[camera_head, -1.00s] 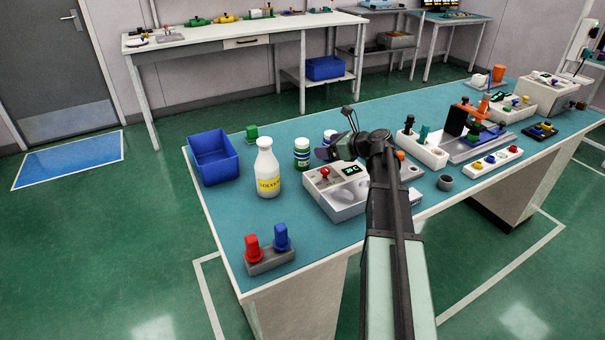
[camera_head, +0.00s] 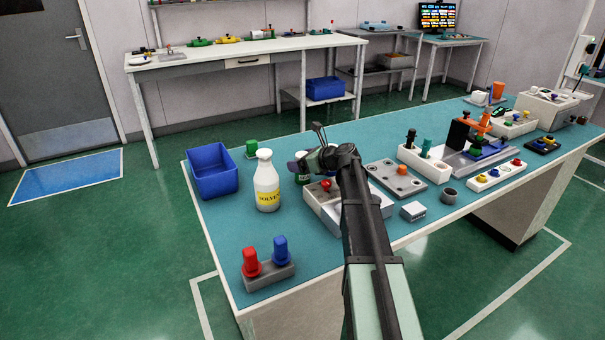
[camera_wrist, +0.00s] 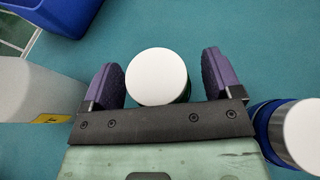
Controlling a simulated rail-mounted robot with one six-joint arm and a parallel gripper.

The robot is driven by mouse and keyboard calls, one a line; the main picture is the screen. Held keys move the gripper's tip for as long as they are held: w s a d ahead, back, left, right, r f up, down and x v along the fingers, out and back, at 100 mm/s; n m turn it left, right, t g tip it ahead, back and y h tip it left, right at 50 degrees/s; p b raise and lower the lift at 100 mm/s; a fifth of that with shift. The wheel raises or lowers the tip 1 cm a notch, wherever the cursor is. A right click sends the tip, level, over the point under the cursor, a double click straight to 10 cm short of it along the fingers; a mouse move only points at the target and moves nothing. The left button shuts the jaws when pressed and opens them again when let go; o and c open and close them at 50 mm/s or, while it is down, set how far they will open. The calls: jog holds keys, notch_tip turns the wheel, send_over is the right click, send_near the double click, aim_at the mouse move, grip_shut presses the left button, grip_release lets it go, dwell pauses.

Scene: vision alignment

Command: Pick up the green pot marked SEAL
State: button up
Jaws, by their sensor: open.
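The green pot (camera_head: 303,174) stands on the teal bench beside the white solvent bottle (camera_head: 266,182), partly hidden by my arm in the head view. My gripper (camera_head: 306,161) is over it. In the wrist view, a round white lid (camera_wrist: 157,74) lies between my two purple fingers, with a sliver of green at its lower edge. The fingers are apart, with a clear gap on the right and a narrow one on the left. The SEAL marking cannot be read.
In the wrist view, a blue pot with a white lid (camera_wrist: 302,130) stands close right of my gripper and the solvent bottle (camera_wrist: 38,90) close left. A blue bin (camera_head: 212,170) and green block (camera_head: 251,148) are nearby. A grey device box (camera_head: 325,208) sits beneath my arm.

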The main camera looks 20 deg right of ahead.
jog(key=c, duration=1.1)
jog(key=shift+r, duration=0.2)
notch_tip(320, 180, up, 20)
jog(key=p, duration=2)
jog(key=shift+f, duration=0.15)
